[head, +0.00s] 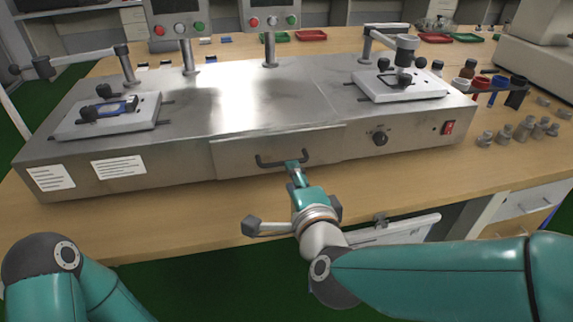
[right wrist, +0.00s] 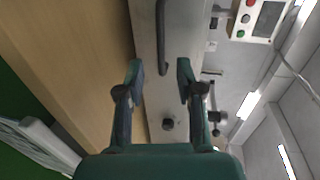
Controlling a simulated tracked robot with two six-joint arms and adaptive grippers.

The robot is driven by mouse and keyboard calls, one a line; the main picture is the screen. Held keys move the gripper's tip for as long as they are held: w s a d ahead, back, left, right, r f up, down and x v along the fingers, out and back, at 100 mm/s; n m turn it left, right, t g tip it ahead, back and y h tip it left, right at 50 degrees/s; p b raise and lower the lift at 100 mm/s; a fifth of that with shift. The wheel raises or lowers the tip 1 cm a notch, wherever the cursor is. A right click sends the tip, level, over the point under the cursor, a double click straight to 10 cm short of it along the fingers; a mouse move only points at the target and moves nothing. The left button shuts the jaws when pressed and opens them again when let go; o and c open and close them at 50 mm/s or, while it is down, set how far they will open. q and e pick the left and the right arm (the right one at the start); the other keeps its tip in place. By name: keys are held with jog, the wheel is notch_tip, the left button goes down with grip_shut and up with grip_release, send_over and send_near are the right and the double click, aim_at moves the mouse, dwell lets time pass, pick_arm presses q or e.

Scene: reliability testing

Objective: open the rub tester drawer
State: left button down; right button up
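The rub tester (head: 225,100) is a wide, low metal machine on the wooden bench. Its drawer (head: 235,155) is in the middle of the front face and looks flush with it. A dark bar handle (head: 268,164) is on the drawer front. My right gripper (head: 292,168) is at the handle in the head view. In the right wrist view, my right gripper (right wrist: 159,70) is open, its fingers apart on either side of the line of the handle (right wrist: 162,38), with gaps showing. I cannot tell how deep the handle sits between them. My left gripper is out of view.
A control knob (head: 380,138) and red switch (head: 448,127) are right of the drawer. The bench (head: 150,225) in front of the machine is bare.

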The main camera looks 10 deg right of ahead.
jog(key=x, duration=0.7)
jog(key=shift+w, duration=0.1)
grip_shut()
